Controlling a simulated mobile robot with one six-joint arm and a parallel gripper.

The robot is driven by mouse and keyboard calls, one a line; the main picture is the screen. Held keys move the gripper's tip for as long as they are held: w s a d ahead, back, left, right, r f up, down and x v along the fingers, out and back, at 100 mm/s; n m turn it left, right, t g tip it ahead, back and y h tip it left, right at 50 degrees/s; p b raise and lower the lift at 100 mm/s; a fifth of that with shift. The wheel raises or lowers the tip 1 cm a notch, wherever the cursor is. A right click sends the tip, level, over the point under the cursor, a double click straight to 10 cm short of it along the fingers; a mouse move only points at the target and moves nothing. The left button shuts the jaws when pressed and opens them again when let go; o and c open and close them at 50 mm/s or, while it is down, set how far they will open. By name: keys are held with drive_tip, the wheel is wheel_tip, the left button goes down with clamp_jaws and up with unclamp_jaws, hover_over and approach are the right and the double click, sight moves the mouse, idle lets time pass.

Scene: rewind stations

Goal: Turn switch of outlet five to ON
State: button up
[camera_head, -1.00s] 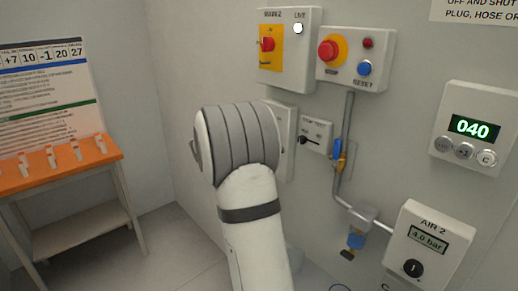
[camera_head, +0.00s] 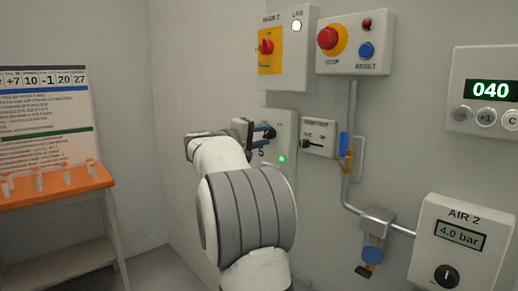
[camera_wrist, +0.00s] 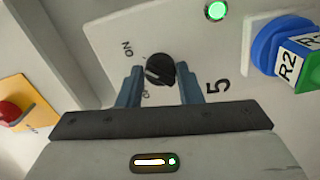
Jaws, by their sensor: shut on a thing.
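The outlet five panel (camera_wrist: 110,30) is a pale box marked "5" in the wrist view. It also shows on the wall beyond my arm in the head view (camera_head: 285,122). Its switch is a round black knob (camera_wrist: 160,70) with ON and partly hidden OFF lettering on its left. I cannot tell for sure which mark the knob points to. My gripper (camera_wrist: 159,75) has its blue-grey fingers on both sides of the knob, shut on it. In the head view my gripper (camera_head: 260,133) is at the panel, and the knob is not clear there.
A green lamp (camera_wrist: 216,11) is lit on the panel. A blue plug (camera_wrist: 270,45) with an R2 tag sits right of the knob. A yellow plate with a red knob (camera_wrist: 10,112) is at left. A lever box (camera_head: 320,137) and pipe (camera_head: 350,110) are close right.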

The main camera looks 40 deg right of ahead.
drive_tip(key=shift+r+m+b, duration=0.2)
drive_tip(key=shift+m+b, duration=0.2)
drive_tip(key=shift+m, duration=0.1)
drive_tip(key=o, duration=1)
drive_tip(key=shift+d+f, duration=0.1)
drive_tip(key=shift+f, duration=0.05)
drive_tip(key=shift+c, duration=0.2)
drive_tip(key=a, duration=0.7)
drive_tip(key=shift+s+a+p, duration=0.3)
drive_tip(key=shift+a, duration=0.1)
drive_tip(key=s+a+f+y+p, duration=0.3)
drive_tip(key=s+a+y+p, duration=0.3)
drive_tip(key=s+a, duration=0.3)
drive_tip(key=s+a+f+n+t+y+p, duration=0.1)
drive_tip(key=s+a+f+y+p, duration=0.2)
drive_tip(key=s+a+y+p, duration=0.3)
drive_tip(key=s+a+f+n+y+p, duration=0.1)
drive_tip(key=s+a+f+y+p, duration=0.2)
drive_tip(key=s+a+y+p, duration=0.3)
drive_tip(key=s+a+p, duration=0.4)
drive_tip(key=s+a, duration=0.1)
drive_tip(key=a, duration=0.1)
drive_tip(key=shift+s+a+f, duration=0.25)
drive_tip(key=shift+s+a, duration=0.1)
